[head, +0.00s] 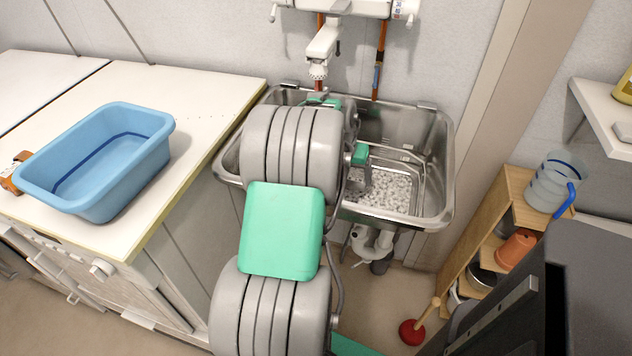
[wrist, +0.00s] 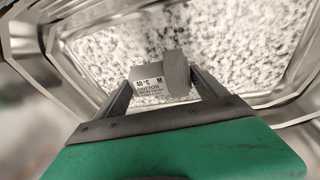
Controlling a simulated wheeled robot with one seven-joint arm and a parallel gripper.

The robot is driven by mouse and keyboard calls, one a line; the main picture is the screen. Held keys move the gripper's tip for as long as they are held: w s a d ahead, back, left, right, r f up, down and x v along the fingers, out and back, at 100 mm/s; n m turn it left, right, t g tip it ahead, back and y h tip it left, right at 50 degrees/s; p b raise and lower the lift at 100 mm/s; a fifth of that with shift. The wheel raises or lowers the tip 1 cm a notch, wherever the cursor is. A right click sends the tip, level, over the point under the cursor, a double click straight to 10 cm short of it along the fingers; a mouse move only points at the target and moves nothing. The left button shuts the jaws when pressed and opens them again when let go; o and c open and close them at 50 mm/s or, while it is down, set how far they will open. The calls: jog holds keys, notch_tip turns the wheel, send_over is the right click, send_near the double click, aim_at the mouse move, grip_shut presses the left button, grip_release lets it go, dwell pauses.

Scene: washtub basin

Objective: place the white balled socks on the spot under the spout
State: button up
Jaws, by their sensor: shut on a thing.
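In the head view my gripper (head: 367,182) reaches down into the right part of the steel basin (head: 440,180); the socks cannot be made out there. The spout (head: 318,68) hangs from the wall over the basin's left part. My arm hides the spot beneath it.
A blue tub (head: 95,160) stands on the white counter (head: 205,105) left of the basin. A wooden shelf (head: 490,225) with pots and a clear jug (head: 553,185) stands at right. A red plunger (head: 412,331) is on the floor. Steel walls surround my gripper.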

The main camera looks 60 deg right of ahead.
jog(key=w, duration=0.3)
jog(key=w+a, duration=0.1)
jog(key=w, duration=0.2)
jog(key=w+a, duration=0.1)
jog(key=w, duration=0.2)
jog(key=shift+w, duration=0.2)
jog(key=shift+w+a+f, duration=0.1)
jog(key=shift+w+f, duration=0.05)
jog(key=shift+w, duration=0.05)
jog(key=shift+f+b, duration=0.5)
jog(key=shift+f, duration=1.25)
jog(key=o, duration=1.4)
jog(key=p+v, duration=0.1)
jog(key=v, duration=1.1)
jog(key=shift+p, duration=0.4)
jog(key=shift+w+r, duration=0.15)
jog(key=shift+r, duration=0.1)
